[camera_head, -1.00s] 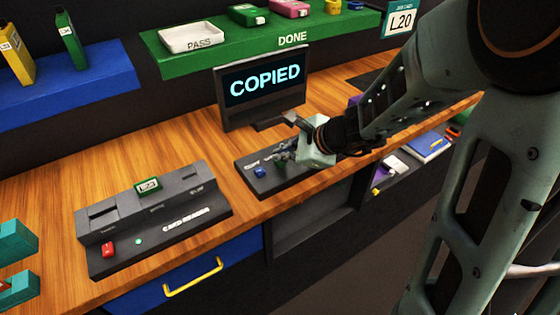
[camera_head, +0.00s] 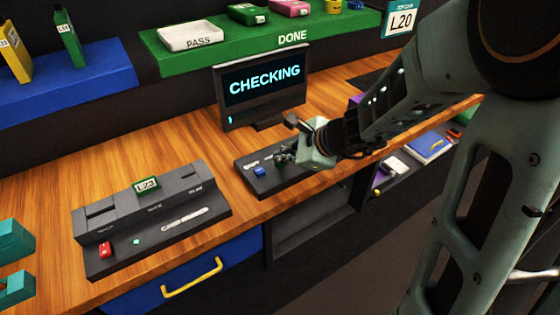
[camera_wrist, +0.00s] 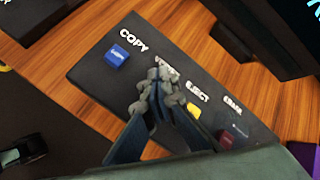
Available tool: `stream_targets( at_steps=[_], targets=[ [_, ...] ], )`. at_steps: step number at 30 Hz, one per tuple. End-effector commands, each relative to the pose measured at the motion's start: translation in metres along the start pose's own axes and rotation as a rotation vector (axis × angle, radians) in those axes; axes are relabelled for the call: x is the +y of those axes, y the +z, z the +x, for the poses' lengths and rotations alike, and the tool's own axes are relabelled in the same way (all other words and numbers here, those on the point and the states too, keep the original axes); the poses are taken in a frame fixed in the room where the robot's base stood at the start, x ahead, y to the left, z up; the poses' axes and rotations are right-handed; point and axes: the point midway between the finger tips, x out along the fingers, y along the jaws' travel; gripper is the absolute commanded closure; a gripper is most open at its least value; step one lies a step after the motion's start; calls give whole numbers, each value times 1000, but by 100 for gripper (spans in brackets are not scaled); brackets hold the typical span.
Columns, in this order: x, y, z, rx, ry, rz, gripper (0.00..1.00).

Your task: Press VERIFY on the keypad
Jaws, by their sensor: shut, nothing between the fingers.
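The dark keypad (camera_head: 265,187) lies on the wooden bench in front of the monitor (camera_head: 262,85), whose screen reads CHECKING. In the wrist view the keypad (camera_wrist: 95,72) shows a blue button (camera_wrist: 117,55) under COPY, a yellow button (camera_wrist: 193,111) under EJECT and a dark red button (camera_wrist: 228,139) under ERASE. My gripper (camera_wrist: 153,82) is shut and empty, its tips at the place between the COPY and EJECT buttons. They hide the button there and most of its label. My gripper also shows in the head view (camera_head: 284,157).
A card reader (camera_head: 160,225) with a green-framed card in it stands at the left of the bench. A green DONE shelf (camera_head: 250,42) with a white PASS tray (camera_head: 190,37) is behind. A blue drawer (camera_head: 225,262) is below the bench.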

Motion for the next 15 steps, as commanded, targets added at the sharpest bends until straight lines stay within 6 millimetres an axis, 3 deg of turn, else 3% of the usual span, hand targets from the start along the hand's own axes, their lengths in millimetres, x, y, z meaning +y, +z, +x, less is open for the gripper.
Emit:
stream_targets(
  at_steps=[15],
  targets=[
    [-7,7,-10,1,0,-1,100]
  ],
)
